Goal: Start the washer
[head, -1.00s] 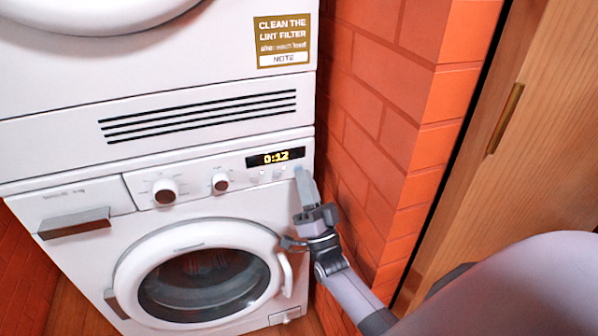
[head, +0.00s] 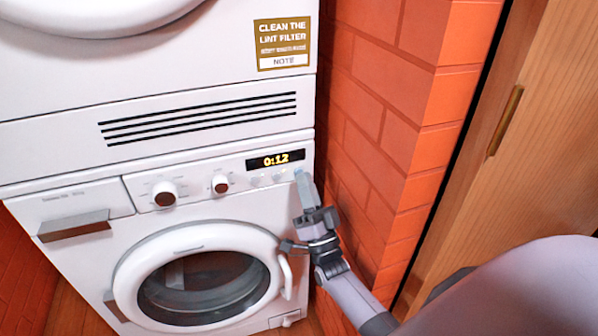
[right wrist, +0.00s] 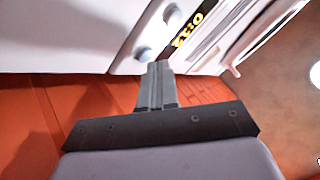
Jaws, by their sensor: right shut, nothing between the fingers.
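The white washer (head: 75,265) stands below a second white machine. Its round door (head: 130,262) looks shut. Its panel has two knobs (head: 165,193), a lit display (head: 275,159) reading 0:12, and small round buttons (head: 278,177) under the display. My right gripper (head: 299,174) is shut and empty, with its tips at the right end of the panel, just right of and below the display. In the right wrist view, the shut fingers (right wrist: 158,72) point at the panel edge near a round button (right wrist: 141,53); I cannot tell whether they touch. My left gripper is not in view.
An orange brick wall (head: 380,110) stands close to the right of the machines, beside my right forearm. A wooden door (head: 540,150) with a brass handle (head: 505,120) is further right. The washer door's handle (head: 285,277) sticks out just below my gripper.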

